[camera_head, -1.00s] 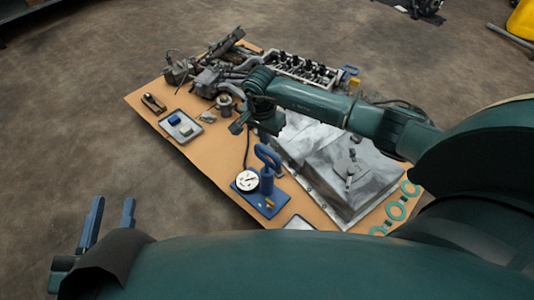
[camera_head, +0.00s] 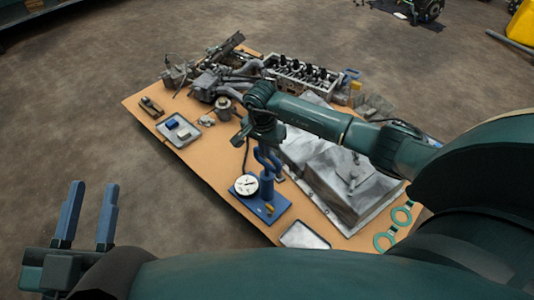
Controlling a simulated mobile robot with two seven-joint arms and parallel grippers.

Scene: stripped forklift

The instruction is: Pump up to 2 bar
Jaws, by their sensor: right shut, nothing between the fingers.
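The blue hand pump (camera_head: 267,188) stands on its blue base on the near part of the orange-brown tabletop. Its looped blue handle (camera_head: 267,160) is up at the top. A round white gauge (camera_head: 246,186) with a dark rim is beside it on the left; its reading is too small to tell. My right gripper (camera_head: 272,146) is shut and empty, pointing down just above and behind the handle; whether it touches the handle I cannot tell. My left gripper (camera_head: 88,214) is open and empty, out over the floor at the lower left, well away from the pump.
A grey metal cover (camera_head: 345,185) lies right of the pump. An engine head (camera_head: 300,75) and dark mechanical parts are at the back. A small tray (camera_head: 178,130) with two blocks is at the left. A pale tray (camera_head: 305,236) and teal rings (camera_head: 402,216) lie along the near edge.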

